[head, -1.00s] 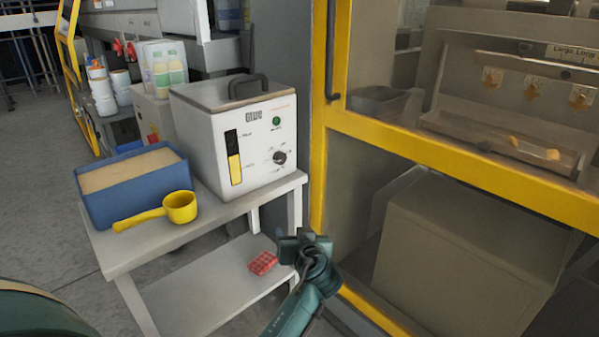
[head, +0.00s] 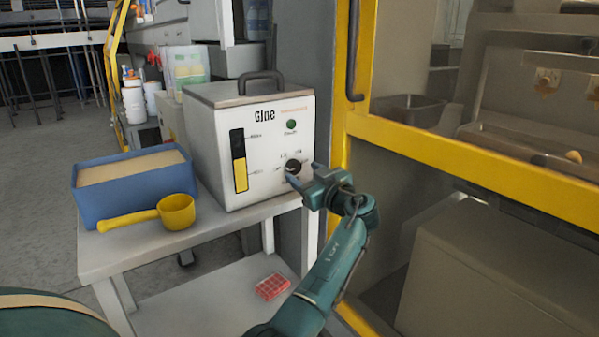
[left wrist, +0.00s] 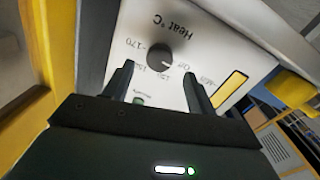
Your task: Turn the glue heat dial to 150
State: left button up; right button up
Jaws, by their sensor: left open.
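The white glue unit (head: 262,178) stands on a small bench. Its dark round heat dial (head: 293,166) is low on the right of the front panel. My left gripper (head: 304,177) is at the panel, just in front of the dial, partly covering its surroundings. In the left wrist view the dial (left wrist: 159,57) appears upside down between and beyond the tips of my open gripper (left wrist: 157,68). The fingers look apart from the knob. A pale mark on the knob seems to face the "Off" label. A "170" label shows left of it. My right gripper is out of view.
A blue tub (head: 130,192) and a yellow scoop (head: 172,214) sit on the bench left of the unit. A yellow-framed machine (head: 440,145) stands close on the right.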

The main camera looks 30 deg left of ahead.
aim_at(296, 168)
pick_arm(q)
jog(key=shift+x, duration=1.7)
jog(key=c, duration=1)
